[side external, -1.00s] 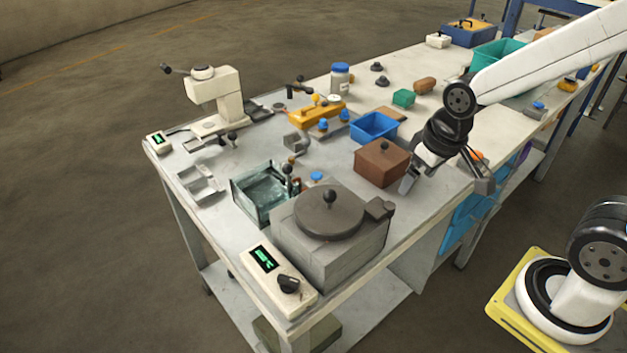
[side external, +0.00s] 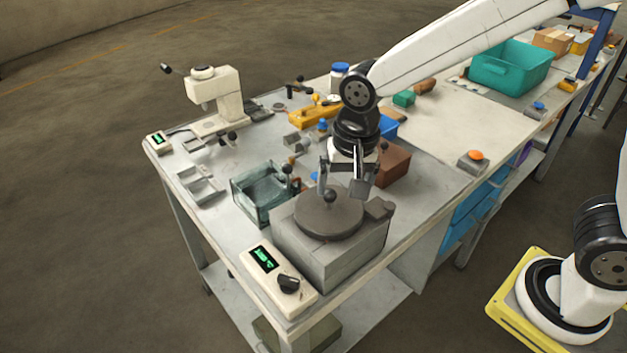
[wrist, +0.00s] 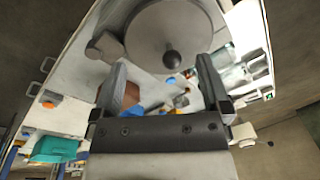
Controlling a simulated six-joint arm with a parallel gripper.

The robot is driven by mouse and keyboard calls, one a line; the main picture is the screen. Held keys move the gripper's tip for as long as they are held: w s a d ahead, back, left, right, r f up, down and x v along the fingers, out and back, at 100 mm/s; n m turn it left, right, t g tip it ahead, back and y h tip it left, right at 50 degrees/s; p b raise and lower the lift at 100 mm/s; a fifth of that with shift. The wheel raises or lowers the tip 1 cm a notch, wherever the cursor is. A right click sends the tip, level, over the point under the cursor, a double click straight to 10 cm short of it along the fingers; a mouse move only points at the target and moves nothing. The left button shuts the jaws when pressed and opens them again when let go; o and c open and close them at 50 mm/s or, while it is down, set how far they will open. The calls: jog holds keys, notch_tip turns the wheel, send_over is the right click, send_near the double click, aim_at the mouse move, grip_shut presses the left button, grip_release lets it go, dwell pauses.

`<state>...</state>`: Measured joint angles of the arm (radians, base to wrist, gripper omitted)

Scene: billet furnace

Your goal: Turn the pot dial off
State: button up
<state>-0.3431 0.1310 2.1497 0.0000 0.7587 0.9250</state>
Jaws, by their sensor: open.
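The pot (side external: 330,250) is a grey square block with a round dark lid and a black ball knob (side external: 329,196). It stands at the near corner of the table. In front of it lies a white control box with a lit green display (side external: 263,258) and a black dial (side external: 289,284). My gripper (side external: 341,192) is open and empty, pointing down above the back of the lid, apart from the dial. In the wrist view the lid (wrist: 168,32) and its knob (wrist: 171,59) show beyond my open fingers (wrist: 162,78). The dial is not visible there.
A glass tank (side external: 262,195) stands left of the pot. A brown box (side external: 393,165) and a blue bin (side external: 388,127) are behind it. A white press (side external: 215,100) stands at the back left. An orange button (side external: 476,156) sits at the right, with clear tabletop around it.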

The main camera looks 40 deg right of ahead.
jog(key=a+m+g, duration=0.1)
jog(key=a+m, duration=0.4)
jog(key=a, duration=0.7)
send_over(288, 278)
notch_tip(288, 278, down, 7)
jog(key=shift+f, duration=0.4)
jog(key=shift+f, duration=0.1)
jog(key=shift+f, duration=3.75)
jog(key=c, duration=1.3)
